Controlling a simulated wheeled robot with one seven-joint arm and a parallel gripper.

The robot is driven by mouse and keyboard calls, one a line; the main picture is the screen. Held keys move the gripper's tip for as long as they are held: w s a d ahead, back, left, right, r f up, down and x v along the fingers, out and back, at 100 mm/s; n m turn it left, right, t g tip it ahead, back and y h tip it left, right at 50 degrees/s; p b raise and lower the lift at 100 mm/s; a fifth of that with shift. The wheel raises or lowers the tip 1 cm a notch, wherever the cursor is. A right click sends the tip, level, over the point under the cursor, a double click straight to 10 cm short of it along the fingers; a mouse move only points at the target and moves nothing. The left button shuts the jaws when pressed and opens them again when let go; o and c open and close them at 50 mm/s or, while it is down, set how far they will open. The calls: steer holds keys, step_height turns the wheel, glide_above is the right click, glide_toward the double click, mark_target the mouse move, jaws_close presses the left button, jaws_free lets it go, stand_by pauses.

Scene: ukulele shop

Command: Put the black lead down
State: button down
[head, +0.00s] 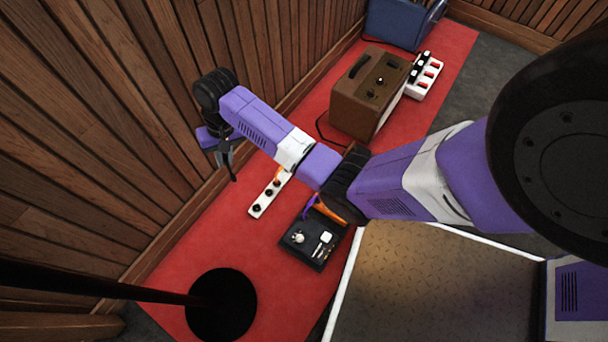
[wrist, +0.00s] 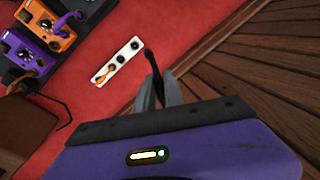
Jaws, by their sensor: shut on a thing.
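My gripper (head: 229,160) is shut on the black lead, above the red carpet near the wooden wall. In the wrist view the black lead's end (wrist: 152,62) sticks out past the fingertips. The rest of the lead is hard to make out. A white power strip (head: 264,206) lies on the carpet below and to the right of my gripper in the head view. It also shows in the wrist view (wrist: 126,56), apart from the lead, with an orange plug (wrist: 103,78) in one end and several black sockets.
A black pedalboard (head: 300,258) with pedals lies near my base. A brown amplifier (head: 355,100), a second white strip (head: 413,90) with red switches and a blue case (head: 395,22) stand farther back. A round black stand base (head: 222,305) is at front left.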

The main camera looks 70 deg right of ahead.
steer(key=s+d+f+m+h+p, duration=0.1)
steer(key=s+d+f+m+p, duration=0.15)
steer(key=s+d+m, duration=0.6)
steer(key=s+d+f+m+h+p, duration=0.15)
steer(key=s+d+m+p, duration=0.25)
steer(key=s+d, duration=1)
steer(key=s+a+f+b, duration=0.2)
steer(key=f+b, duration=0.3)
steer(key=f, duration=0.5)
steer(key=s+a+f+b, duration=0.2)
steer(key=f+b, duration=0.3)
steer(key=f, duration=0.5)
steer(key=shift+s+f+t, duration=0.15)
steer(key=shift+t, duration=0.25)
steer(key=shift+f, duration=0.15)
steer(key=c, duration=1.4)
jaws_free()
steer(key=shift+c, duration=0.2)
